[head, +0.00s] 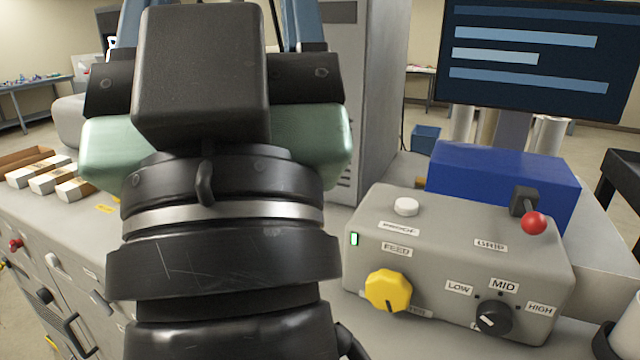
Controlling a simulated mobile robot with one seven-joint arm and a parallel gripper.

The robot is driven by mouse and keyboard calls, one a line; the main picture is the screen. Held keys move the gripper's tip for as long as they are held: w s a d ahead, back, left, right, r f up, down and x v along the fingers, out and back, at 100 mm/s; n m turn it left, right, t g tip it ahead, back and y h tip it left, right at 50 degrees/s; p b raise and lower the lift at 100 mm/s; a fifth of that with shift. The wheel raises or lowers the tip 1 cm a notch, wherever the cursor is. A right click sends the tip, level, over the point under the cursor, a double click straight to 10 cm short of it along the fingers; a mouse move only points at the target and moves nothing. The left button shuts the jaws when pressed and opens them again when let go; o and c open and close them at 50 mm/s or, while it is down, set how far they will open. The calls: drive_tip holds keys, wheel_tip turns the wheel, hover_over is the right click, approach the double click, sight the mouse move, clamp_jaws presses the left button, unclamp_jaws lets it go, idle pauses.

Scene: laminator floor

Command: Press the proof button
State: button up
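The proof button is a round white cap (405,206) on the sloped top of the grey control box (455,232), at the right in the head view. A small label (398,228) below it seems to read PROOF. The cap stands proud of the surface, and nothing touches it. My gripper (212,25) is at the upper left, pointing away from me, left of the button and apart from it. Its two blue-grey fingers show wide apart on either side of a black housing. Their tips are cut off by the top edge, and the space between them is mostly hidden.
The box also carries a yellow FEED knob (388,291), a black LOW-MID-HIGH dial (494,317), a red-balled GRIP lever (534,222) and a small green light (354,239). A blue block (500,180) and a screen (540,55) stand behind. White-and-brown boxes (50,180) lie left.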

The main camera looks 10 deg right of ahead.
clamp_jaws()
idle(1.3)
